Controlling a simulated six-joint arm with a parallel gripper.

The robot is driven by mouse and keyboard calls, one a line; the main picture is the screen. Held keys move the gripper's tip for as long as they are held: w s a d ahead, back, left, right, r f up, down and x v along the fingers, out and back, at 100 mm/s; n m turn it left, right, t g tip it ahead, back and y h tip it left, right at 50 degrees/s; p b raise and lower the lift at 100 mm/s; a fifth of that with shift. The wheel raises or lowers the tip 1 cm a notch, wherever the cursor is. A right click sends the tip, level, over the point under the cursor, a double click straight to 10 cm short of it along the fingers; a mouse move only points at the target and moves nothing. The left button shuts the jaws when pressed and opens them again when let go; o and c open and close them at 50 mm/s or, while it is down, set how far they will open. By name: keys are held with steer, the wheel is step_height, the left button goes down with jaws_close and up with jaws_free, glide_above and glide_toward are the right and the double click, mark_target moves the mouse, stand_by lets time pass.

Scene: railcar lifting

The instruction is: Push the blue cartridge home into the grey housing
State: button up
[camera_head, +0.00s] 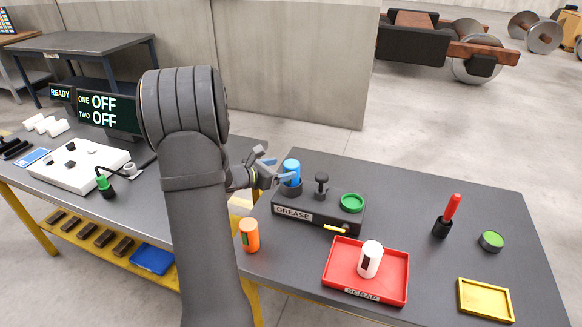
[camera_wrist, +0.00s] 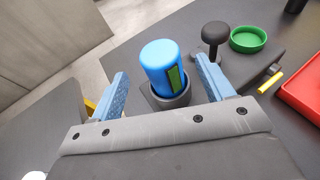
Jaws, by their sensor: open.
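The blue cartridge (camera_head: 291,168) stands upright in the round dark socket of the grey housing (camera_head: 316,208), which is labelled GREASE. Much of the cartridge shows above the socket rim. In the wrist view the blue cartridge (camera_wrist: 163,66) sits in the socket of the housing (camera_wrist: 180,98), with a green strip on its side. My gripper (camera_head: 268,168) is at the left of the cartridge. In the wrist view my gripper (camera_wrist: 163,90) is open, with one blue finger on each side of the cartridge and a gap to each. How deep the cartridge sits cannot be told exactly.
The housing also bears a black knob (camera_head: 321,185), a green ring cap (camera_head: 352,202) and a yellow tab. An orange cartridge (camera_head: 249,235) stands in front. A red SCRAP tray (camera_head: 338,285) holds a white cartridge (camera_head: 370,259). A red-handled tool (camera_head: 447,215) stands right.

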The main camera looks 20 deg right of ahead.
mark_target(295, 165)
steer(key=v, duration=1)
steer(key=x, duration=1.7)
steer(key=shift+w+d, duration=0.1)
steer(key=shift+d, duration=0.05)
